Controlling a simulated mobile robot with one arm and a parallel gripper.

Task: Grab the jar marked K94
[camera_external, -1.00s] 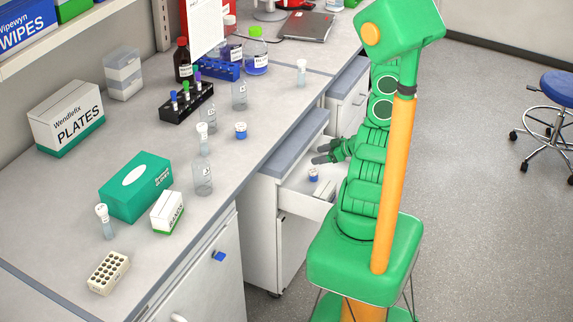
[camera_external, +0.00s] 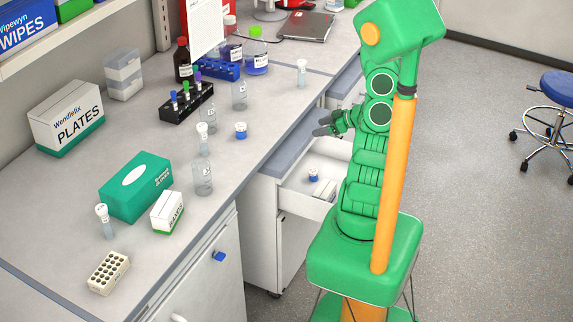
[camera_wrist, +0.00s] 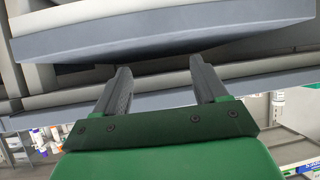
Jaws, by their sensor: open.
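Two small blue-lidded jars show in the external view, and I cannot read K94 on either. One jar (camera_external: 240,131) stands on the bench top near its front edge. The other jar (camera_external: 313,174) sits inside the open drawer (camera_external: 296,186), beside a small white box (camera_external: 324,189). My gripper (camera_external: 322,128) is open and empty, raised above the far part of that drawer and apart from both jars. In the wrist view, my gripper's two dark fingers (camera_wrist: 158,76) are spread, with no jar between them.
A grey-blue slab edge (camera_wrist: 165,35) crosses the wrist view just beyond the fingers. Another drawer stands open farther back, partly behind my arm.

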